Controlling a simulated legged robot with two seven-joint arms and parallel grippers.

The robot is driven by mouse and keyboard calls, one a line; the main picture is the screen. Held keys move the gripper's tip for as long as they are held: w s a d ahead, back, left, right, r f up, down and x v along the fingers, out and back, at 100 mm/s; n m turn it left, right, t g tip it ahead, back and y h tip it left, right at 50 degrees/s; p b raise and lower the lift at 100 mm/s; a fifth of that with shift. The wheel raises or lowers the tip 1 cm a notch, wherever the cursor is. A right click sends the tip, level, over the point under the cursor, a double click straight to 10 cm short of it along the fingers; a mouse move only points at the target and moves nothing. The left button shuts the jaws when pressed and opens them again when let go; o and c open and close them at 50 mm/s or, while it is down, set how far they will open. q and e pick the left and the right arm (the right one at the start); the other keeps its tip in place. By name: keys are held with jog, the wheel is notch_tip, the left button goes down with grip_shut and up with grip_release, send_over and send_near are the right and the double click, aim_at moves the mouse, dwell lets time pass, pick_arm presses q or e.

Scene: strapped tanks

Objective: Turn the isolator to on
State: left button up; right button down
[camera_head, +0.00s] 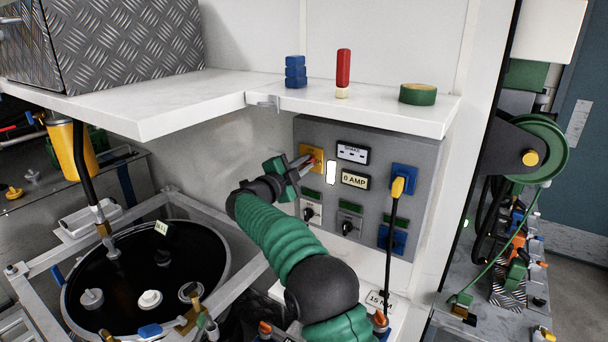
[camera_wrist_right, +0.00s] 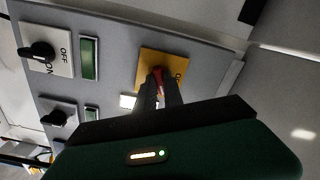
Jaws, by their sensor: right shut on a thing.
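The isolator is a red handle on a yellow plate (camera_head: 312,152) at the upper left of the grey control panel (camera_head: 372,160). My right gripper (camera_head: 308,165) reaches it from the left and is shut on the red handle. In the right wrist view the yellow plate (camera_wrist_right: 160,66) shows with the red handle (camera_wrist_right: 158,80) between the fingertips (camera_wrist_right: 160,90). The fingers hide part of the handle, so I cannot tell its exact setting. My left gripper is not in view.
The panel also has black rotary switches (camera_head: 310,214), a lit white lamp (camera_head: 331,172), a "0 AMP" display (camera_head: 355,180) and a yellow plug (camera_head: 397,188) with a hanging cable. A white shelf (camera_head: 370,112) juts out above. A black tank (camera_head: 145,275) stands at lower left.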

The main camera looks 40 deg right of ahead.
jog(key=shift+s+a+f+m+b, duration=0.1)
jog(key=shift+f+m+b, duration=0.2)
jog(key=shift+m+b, duration=0.9)
jog(key=shift+a+f+m+b, duration=0.1)
jog(key=shift+f+m+b, duration=0.15)
jog(key=shift+m+b, duration=0.9)
jog(key=shift+m+p, duration=0.4)
jog(key=shift+m, duration=0.05)
jog(key=c, duration=1.5)
grip_release()
jog(key=shift+s+r, duration=0.1)
jog(key=shift+r, duration=0.05)
jog(key=shift+o, duration=0.2)
jog(key=shift+r, duration=0.15)
jog(key=b+v, duration=0.4)
jog(key=v, duration=1.3)
jog(key=shift+d, duration=0.1)
